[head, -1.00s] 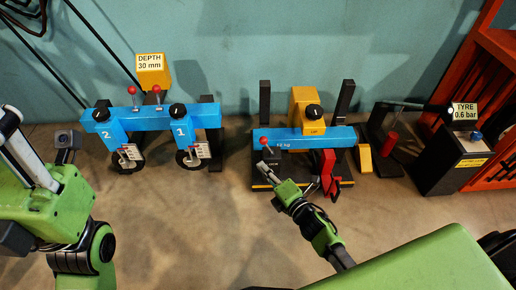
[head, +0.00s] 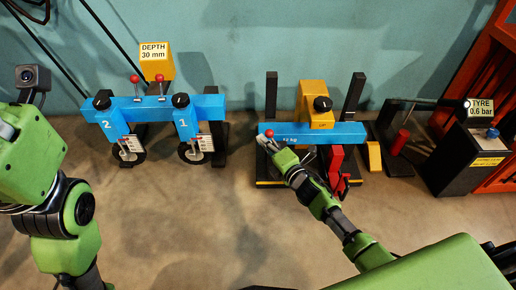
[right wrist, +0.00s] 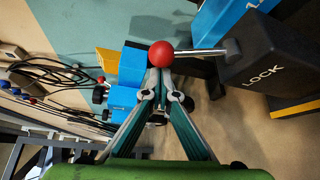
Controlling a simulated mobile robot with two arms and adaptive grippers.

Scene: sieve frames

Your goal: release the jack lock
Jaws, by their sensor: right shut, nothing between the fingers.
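The jack lock is a dark box (right wrist: 265,75) marked LOCK, with a metal lever ending in a red ball knob (right wrist: 160,53). In the head view the knob (head: 269,133) shows in front of the blue beam, and my right gripper mostly hides the box. My right gripper (head: 265,141) is close to the knob. In the right wrist view the shut, empty fingertips (right wrist: 158,78) come together at the knob's lower edge; I cannot tell whether they touch it. The lever runs sideways from the knob to the box. My left arm shows at left, but its fingers do not.
The blue beam (head: 347,133) marked 12 kg is behind the lock, with a yellow block (head: 312,108) and red part (head: 335,165) nearby. A blue two-wheeled unit (head: 155,108) stands left, a TYRE box (head: 455,160) right. The floor (head: 190,215) in front is clear.

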